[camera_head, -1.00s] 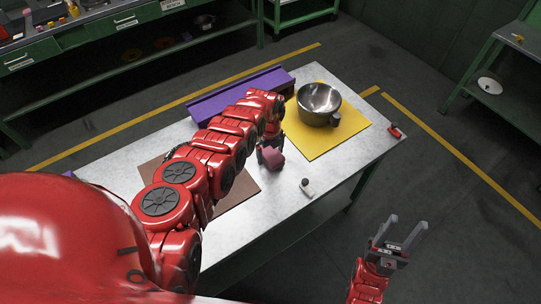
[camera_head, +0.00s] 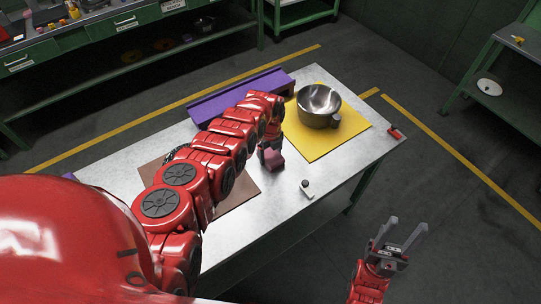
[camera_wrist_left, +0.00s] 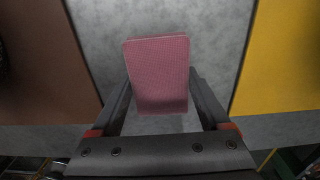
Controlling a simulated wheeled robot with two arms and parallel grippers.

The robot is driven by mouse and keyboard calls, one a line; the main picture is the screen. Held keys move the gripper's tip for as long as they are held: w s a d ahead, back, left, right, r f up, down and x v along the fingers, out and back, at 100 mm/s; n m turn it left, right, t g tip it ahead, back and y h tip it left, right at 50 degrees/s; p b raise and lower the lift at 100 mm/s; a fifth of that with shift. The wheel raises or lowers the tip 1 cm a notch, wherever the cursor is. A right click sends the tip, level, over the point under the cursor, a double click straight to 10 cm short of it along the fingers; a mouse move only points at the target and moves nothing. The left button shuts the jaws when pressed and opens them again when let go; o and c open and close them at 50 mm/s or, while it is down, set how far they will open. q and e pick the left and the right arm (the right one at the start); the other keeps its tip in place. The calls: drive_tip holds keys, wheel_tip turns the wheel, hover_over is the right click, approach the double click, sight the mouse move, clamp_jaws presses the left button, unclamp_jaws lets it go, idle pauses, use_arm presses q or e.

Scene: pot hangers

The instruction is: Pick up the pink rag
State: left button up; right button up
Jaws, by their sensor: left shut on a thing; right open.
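The pink rag (camera_head: 273,160) is a small, block-like pink piece between the fingers of my left gripper (camera_head: 268,150). In the left wrist view the rag (camera_wrist_left: 160,72) sits between the two dark fingers of the left gripper (camera_wrist_left: 160,105), which are shut on it. Metal tabletop shows around it, and I cannot tell whether it touches the table. My right gripper (camera_head: 400,240) is open and empty, off the table's front right side, over the floor.
On the metal table (camera_head: 300,165) lie a yellow mat (camera_head: 345,137) with a steel pot (camera_head: 319,105), a brown mat (camera_head: 240,192), a purple rack (camera_head: 215,108), a small grey-white item (camera_head: 307,190) and a red item (camera_head: 395,132). Bare tabletop lies between the mats.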

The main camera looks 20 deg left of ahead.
sight(270, 156)
use_arm(q)
drive_tip(key=shift+r, duration=0.15)
drive_tip(key=shift+w+r, duration=0.1)
drive_tip(key=shift+r, duration=0.45)
drive_tip(key=shift+a+r, duration=0.1)
drive_tip(key=shift+r, duration=0.3)
drive_tip(key=shift+s+r+b, duration=0.4)
drive_tip(key=shift+s+r, duration=0.1)
drive_tip(key=shift+r, duration=0.2)
drive_tip(key=shift+s+a+r, duration=0.1)
drive_tip(key=shift+s+a, duration=0.1)
drive_tip(key=shift+s, duration=0.35)
drive_tip(key=shift+s+a, duration=0.2)
drive_tip(key=shift+s, duration=0.3)
drive_tip(key=s, duration=0.1)
drive_tip(key=s+p, duration=0.1)
drive_tip(key=s, duration=0.1)
drive_tip(key=s+a+r, duration=0.1)
drive_tip(key=s, duration=0.1)
drive_tip(key=shift+s+p, duration=0.1)
drive_tip(key=shift+p, duration=0.3)
drive_tip(key=s+p, duration=0.4)
drive_tip(key=p, duration=0.1)
drive_tip(key=s+p, duration=0.2)
drive_tip(key=s, duration=0.1)
drive_tip(key=shift+a+r+p, duration=0.25)
drive_tip(key=shift+r+p, duration=0.05)
drive_tip(key=shift+s+f+p, duration=0.1)
drive_tip(key=shift+s+p, duration=0.2)
drive_tip(key=shift+p, duration=0.1)
